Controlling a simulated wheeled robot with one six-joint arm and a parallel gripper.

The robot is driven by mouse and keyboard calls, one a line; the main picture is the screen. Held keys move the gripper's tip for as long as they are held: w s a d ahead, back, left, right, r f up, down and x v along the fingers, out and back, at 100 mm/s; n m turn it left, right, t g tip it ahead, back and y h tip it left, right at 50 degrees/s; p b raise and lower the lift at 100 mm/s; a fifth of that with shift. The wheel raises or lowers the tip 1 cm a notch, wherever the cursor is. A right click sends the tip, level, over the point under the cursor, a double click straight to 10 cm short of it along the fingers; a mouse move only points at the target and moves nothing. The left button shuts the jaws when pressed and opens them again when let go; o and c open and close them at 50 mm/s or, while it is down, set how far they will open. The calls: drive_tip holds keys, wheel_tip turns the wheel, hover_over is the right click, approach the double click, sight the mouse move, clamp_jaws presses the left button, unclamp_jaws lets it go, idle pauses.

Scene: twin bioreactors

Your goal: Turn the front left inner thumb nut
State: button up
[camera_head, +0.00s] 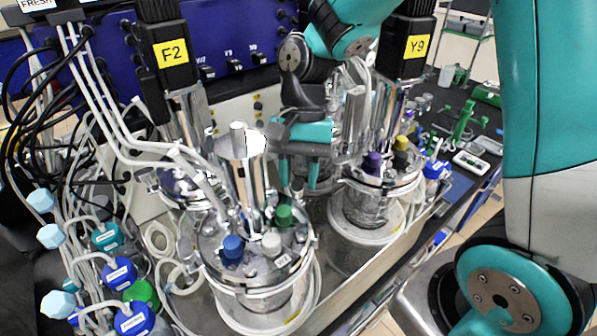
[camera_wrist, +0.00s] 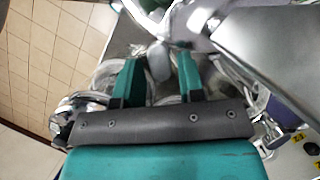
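My gripper (camera_head: 299,174) hangs fingers-down behind and right of the front bioreactor (camera_head: 262,295), level with its upper fittings. In the wrist view my gripper (camera_wrist: 157,78) shows two teal fingers spread apart. A blurred grey rounded part (camera_wrist: 159,58) shows between and beyond the fingertips; I cannot tell whether it is a thumb nut. The front bioreactor's metal lid carries a blue cap (camera_head: 232,247), a white cap (camera_head: 271,244) and a green cap (camera_head: 284,214). The front left inner thumb nut is not clearly distinguishable among the lid fittings.
A second bioreactor (camera_head: 366,213) stands to the right, with a purple cap (camera_head: 373,162) and a yellow cap (camera_head: 401,143). A tall metal motor column (camera_head: 243,170) rises from the front lid. Tubes (camera_head: 120,130) and blue-capped bottles (camera_head: 119,272) crowd the left.

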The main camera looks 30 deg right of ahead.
clamp_jaws()
drive_tip(key=shift+w+a+n+g+h+p, duration=0.15)
drive_tip(key=shift+n+g+h+p, duration=0.25)
drive_tip(key=shift+n, duration=1)
drive_tip(key=shift+o, duration=1.5)
unclamp_jaws()
drive_tip(key=shift+r, duration=0.1)
drive_tip(key=p+v, duration=0.3)
drive_tip(key=v, duration=1.4)
drive_tip(key=shift+r, duration=0.2)
